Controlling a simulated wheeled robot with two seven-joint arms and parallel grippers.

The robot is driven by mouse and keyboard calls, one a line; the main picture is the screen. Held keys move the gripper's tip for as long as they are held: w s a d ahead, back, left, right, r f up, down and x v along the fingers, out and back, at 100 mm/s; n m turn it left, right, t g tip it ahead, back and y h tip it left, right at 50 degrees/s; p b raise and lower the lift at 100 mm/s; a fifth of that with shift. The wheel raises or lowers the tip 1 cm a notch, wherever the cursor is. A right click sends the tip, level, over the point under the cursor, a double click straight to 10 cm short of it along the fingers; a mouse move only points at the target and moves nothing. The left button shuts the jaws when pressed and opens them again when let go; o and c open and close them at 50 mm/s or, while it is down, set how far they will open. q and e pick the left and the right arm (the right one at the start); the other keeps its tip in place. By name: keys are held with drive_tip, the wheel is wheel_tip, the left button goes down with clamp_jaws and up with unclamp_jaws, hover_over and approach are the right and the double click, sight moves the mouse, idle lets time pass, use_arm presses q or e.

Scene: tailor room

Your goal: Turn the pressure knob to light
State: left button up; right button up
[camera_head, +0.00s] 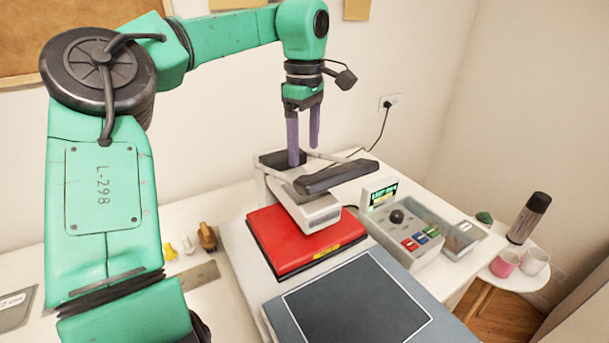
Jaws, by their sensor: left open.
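A grey control box (419,252) stands on the table right of the heat press. It has a black round knob (397,216), a small lit green screen (383,194) and several coloured buttons. The knob's setting and any labels are too small to read. My left gripper (304,150) hangs down with its two purple fingers apart and nothing between them. It is above and behind the press's dark handle (338,176), left of the knob and apart from it. My right gripper is not in view.
The press has a red plate (298,248) and a dark flat pad (356,305) in front. A grey tray (459,237) lies right of the box. A small round table (520,276) holds cups and a dark bottle (529,217). Spools stand at left.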

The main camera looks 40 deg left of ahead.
use_arm(q)
drive_tip(key=f, duration=0.5)
drive_tip(key=w+f+p, duration=0.1)
drive_tip(key=f, duration=0.1)
drive_tip(key=shift+w+a+f, duration=0.1)
drive_tip(key=shift+a+f, duration=0.15)
drive_tip(key=shift+f, duration=0.35)
drive_tip(key=shift+s+d, duration=0.1)
drive_tip(key=shift+s, duration=0.2)
drive_tip(key=shift+c, duration=1)
drive_tip(key=shift+w, duration=0.15)
clamp_jaws()
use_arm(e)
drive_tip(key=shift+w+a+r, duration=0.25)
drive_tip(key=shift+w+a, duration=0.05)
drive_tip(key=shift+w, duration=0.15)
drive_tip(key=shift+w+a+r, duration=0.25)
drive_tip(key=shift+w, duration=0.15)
